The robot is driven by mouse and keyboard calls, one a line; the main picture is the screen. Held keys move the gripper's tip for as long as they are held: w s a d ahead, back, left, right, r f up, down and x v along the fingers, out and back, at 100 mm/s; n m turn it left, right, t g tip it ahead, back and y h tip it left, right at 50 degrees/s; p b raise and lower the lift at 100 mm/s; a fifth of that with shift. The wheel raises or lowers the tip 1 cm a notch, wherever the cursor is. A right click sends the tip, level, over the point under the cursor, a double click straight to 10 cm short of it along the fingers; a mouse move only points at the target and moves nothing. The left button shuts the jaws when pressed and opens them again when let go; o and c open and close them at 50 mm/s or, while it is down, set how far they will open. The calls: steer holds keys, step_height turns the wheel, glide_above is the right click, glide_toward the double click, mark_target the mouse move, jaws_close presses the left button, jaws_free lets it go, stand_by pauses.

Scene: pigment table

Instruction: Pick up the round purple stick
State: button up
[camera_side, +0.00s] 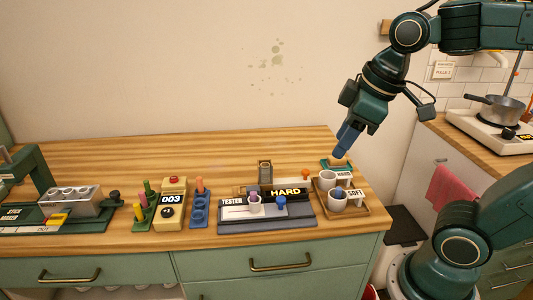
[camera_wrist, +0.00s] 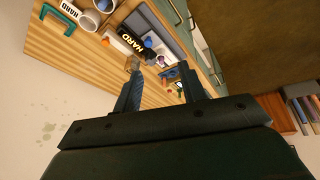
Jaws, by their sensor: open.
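A small round purple piece (camera_side: 255,197) shows at the top of a white cup on the grey tester (camera_side: 235,222); its length is hidden by the cup. My gripper (camera_side: 340,154) hangs in the air above the right end of the table, above and to the right of the tester, pointing down and left. In the wrist view my gripper (camera_wrist: 160,74) has its two fingers apart with nothing between them. The black HARD block (camera_side: 286,192) stands behind the tester's blue knob (camera_side: 281,202).
A wooden tray (camera_side: 362,210) with two white cups, labelled HARD and SOFT, sits at right. A blue rack (camera_side: 199,211) with an orange stick, a yellow counter (camera_side: 169,205) and a green rack (camera_side: 142,213) stand left of the tester.

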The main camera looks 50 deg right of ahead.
steer(key=w+n+g, duration=0.2)
steer(key=w+n, duration=0.6)
steer(key=w, duration=0.4)
steer(key=n+g, duration=0.2)
steer(key=n, duration=0.4)
glide_above(253, 193)
step_height(253, 193, down, 6)
steer(key=shift+w+d+f, duration=0.1)
steer(key=shift+f, duration=0.05)
steer(key=shift+f, duration=0.1)
steer(key=shift+f, duration=4.2)
steer(key=shift+f, duration=2.6)
jaws_close()
